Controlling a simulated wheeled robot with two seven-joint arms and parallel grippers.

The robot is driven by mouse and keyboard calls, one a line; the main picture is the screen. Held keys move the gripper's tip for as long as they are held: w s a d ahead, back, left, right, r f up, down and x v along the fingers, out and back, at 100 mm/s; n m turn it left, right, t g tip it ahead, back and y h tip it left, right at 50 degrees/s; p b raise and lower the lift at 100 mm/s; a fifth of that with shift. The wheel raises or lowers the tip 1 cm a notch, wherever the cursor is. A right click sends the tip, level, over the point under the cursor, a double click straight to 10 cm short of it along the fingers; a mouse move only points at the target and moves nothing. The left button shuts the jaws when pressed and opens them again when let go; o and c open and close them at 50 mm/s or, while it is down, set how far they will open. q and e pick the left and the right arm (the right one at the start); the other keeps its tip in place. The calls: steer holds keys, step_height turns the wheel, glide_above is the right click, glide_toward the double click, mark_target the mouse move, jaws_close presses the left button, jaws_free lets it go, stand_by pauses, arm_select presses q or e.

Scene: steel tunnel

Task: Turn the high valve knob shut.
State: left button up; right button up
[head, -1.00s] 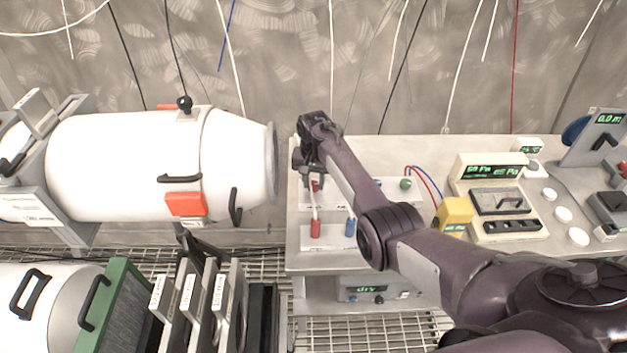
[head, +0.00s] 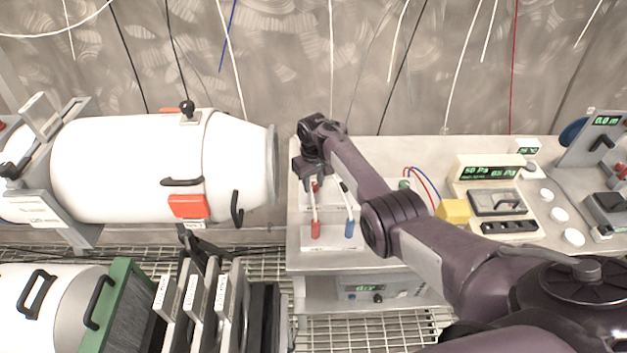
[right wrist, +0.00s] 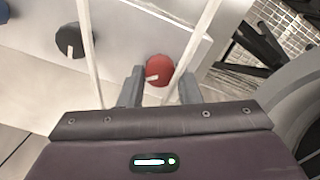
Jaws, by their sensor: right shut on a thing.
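A red round knob (right wrist: 159,70) with a white mark shows between the fingertips in the right wrist view. In the head view it is a small red spot (head: 315,187) on the left end of the bench, mostly hidden under my right gripper. My right gripper (right wrist: 160,90) reaches down from above with its fingers on both sides of this knob, shut on it; its dark wrist (head: 312,160) shows in the head view. A black knob (right wrist: 72,40) stands apart to the left in the wrist view. My left gripper is not in view.
White rods with red (head: 315,230) and blue (head: 349,228) ends stand close in front of the gripper. A green knob (head: 404,184), yellow block (head: 453,210) and gauge box (head: 490,170) are to the right. A large white tank (head: 130,165) is to the left.

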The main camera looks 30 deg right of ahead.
mark_target(314, 185)
steer(key=n, duration=0.4)
steer(key=shift+n, duration=0.3)
steer(key=n, duration=0.5)
steer(key=shift+b, duration=0.3)
steer(key=shift+r+n, duration=0.1)
steer(key=shift+n, duration=0.3)
steer(key=o, duration=1)
steer(key=shift+c, duration=0.2)
step_height(314, 185, up, 8)
steer(key=shift+f+p, duration=0.15)
steer(key=shift+p, duration=0.6)
